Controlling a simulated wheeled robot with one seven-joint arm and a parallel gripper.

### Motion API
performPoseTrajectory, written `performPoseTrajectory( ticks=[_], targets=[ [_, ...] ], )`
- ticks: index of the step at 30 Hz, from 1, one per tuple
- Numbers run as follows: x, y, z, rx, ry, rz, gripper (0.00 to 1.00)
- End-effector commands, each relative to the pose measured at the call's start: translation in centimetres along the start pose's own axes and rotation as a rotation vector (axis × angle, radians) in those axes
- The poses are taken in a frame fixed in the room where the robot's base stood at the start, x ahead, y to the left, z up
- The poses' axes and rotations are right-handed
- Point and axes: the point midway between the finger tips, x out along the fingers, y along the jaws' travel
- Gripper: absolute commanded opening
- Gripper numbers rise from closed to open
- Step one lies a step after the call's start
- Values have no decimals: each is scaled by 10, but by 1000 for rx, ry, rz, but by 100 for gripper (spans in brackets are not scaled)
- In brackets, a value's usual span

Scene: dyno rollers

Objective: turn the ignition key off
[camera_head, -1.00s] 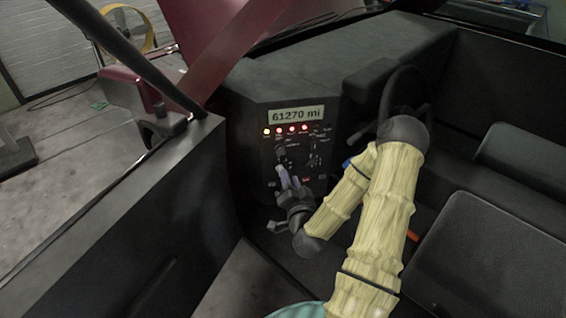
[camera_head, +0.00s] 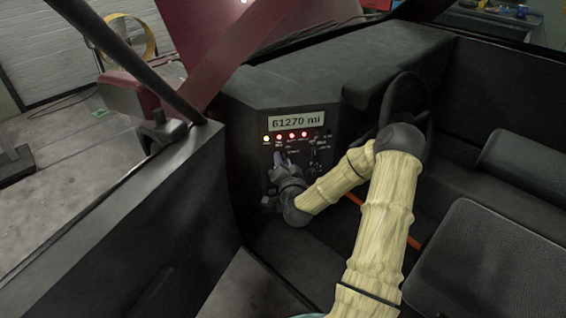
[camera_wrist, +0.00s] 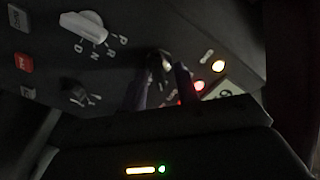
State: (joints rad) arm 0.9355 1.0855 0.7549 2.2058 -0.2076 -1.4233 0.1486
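The dark instrument panel (camera_head: 240,140) has a lit "61270 mi" display (camera_head: 297,118) and a row of lit warning lights (camera_head: 291,135). My gripper (camera_head: 280,158) is at the panel just below these lights and covers part of the controls. In the wrist view, my gripper (camera_wrist: 166,72) has its two dark fingers apart. A small metallic ignition key or switch (camera_wrist: 158,62) shows at the fingertips, between them. The picture is dark, and I cannot tell whether the fingers touch it or how the key is turned.
A pale gear knob (camera_wrist: 82,28) marked P, R, N, D and a smaller dark knob (camera_wrist: 78,95) are on the same panel. A red button (camera_wrist: 24,62) is near the edge. The steering wheel (camera_head: 408,95) and seat (camera_head: 480,265) are to the right.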

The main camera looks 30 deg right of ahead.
Motion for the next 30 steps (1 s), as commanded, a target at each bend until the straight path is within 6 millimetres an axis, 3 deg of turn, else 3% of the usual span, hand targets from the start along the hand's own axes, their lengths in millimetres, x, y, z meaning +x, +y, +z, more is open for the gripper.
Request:
performPoseTrajectory(
  ticks=[3, 8, 20, 30],
  targets=[
    [0, 0, 0, 0, 0, 0, 31],
    [0, 0, 0, 0, 0, 0, 0],
    [-1, 0, 1, -27, -1, -1, 0],
    [-1, -1, 2, -195, -1, -2, 0]
  ],
)
